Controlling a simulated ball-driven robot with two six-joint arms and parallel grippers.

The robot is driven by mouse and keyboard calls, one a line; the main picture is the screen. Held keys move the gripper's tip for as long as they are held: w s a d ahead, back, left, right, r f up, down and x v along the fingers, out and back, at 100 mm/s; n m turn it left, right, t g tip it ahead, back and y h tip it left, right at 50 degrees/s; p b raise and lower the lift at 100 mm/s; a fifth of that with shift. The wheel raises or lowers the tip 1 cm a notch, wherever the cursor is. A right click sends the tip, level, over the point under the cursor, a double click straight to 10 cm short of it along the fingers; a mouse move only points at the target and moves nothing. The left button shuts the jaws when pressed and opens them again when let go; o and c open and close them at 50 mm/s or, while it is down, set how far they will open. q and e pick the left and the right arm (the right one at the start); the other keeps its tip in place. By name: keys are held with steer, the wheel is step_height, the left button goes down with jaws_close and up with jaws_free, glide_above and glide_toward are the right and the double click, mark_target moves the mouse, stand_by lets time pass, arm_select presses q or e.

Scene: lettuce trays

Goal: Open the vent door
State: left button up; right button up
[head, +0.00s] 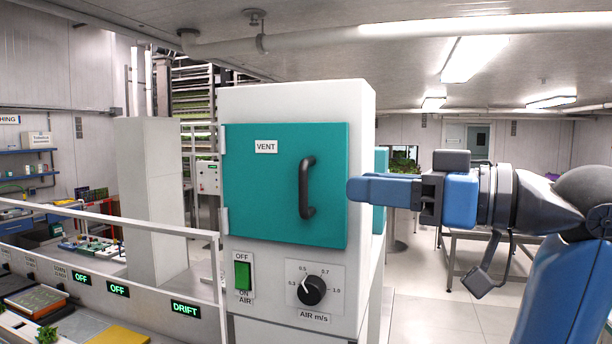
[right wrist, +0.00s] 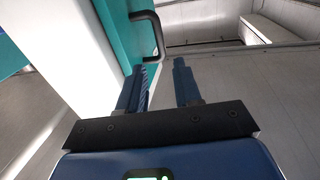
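The teal vent door (head: 260,195), labelled VENT, is closed on the front of a white cabinet (head: 295,98). Its hinges show on the left edge and a black bar handle (head: 305,187) stands upright on its right half. My right gripper (head: 352,189) is to the right of the handle, near the door's right edge, apart from the handle. In the right wrist view the door handle (right wrist: 155,35) is ahead and left of the fingers, and the right gripper (right wrist: 162,78) is open with nothing between its fingers. My left gripper is not in view.
Below the door are a green OFF/ON AIR switch (head: 243,276) and a black AIR m/s knob (head: 311,290). A white rail (head: 120,222) and trays stand at the left. A metal table (head: 490,245) is behind my right arm.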

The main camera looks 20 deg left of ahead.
mark_target(307, 181)
steer(key=p+x, duration=0.3)
steer(key=x, duration=0.5)
steer(key=shift+a+r+p, duration=0.1)
steer(key=shift+a+p, duration=0.25)
steer(key=shift+w+a, duration=0.15)
steer(key=shift+a, duration=0.35)
steer(key=shift+a, duration=0.15)
steer(key=shift+w, duration=0.1)
steer(key=shift+c, duration=0.5)
jaws_close()
